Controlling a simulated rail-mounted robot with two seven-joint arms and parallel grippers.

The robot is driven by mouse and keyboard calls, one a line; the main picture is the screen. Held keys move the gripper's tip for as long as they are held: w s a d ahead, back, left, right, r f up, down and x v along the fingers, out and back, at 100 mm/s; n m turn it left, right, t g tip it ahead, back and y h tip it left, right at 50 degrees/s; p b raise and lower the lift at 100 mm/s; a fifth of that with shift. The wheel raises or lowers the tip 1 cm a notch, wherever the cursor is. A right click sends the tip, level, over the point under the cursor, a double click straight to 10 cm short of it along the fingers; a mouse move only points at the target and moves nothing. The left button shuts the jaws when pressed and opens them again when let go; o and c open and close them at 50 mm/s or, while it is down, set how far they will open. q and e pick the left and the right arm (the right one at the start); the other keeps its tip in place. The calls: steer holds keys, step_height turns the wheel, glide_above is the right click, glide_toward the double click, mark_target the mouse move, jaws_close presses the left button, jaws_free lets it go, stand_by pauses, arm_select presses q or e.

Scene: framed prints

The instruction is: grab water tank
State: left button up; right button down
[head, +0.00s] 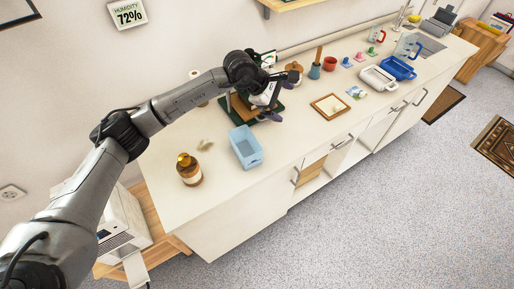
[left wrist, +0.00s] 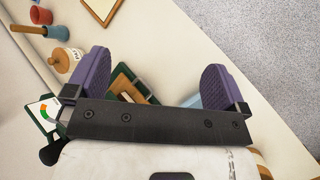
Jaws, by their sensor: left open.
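A light blue, open-topped tank (head: 246,147) stands upright near the front edge of the white counter. It looks like the water tank, though no label shows. My left gripper (head: 279,101) is open, with purple finger pads, above the counter just behind and to the right of the tank. The gripper (left wrist: 155,65) also shows open in the left wrist view, with nothing held between its pads. There a small light blue patch, likely the tank (left wrist: 190,102), shows beside the right pad, mostly hidden. My right gripper is in neither view.
A green and wooden stand (head: 240,109) is below and beside my left gripper, partly hidden by it. A brown bottle (head: 189,170) stands left of the tank. A wood-framed tray (head: 330,106) lies to the right. Bare counter (head: 295,140) lies between tank and tray.

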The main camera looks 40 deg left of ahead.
arm_select(q)
steer(key=s+a+f+m+g+y, duration=0.2)
steer(key=s+a+f+g+y, duration=0.1)
steer(key=a, duration=0.1)
steer(key=m+g+y+b, duration=0.1)
steer(key=m+g+y, duration=0.2)
steer(key=m, duration=0.1)
glide_above(246, 154)
steer(key=shift+f, duration=7.55)
steer(key=c, duration=0.9)
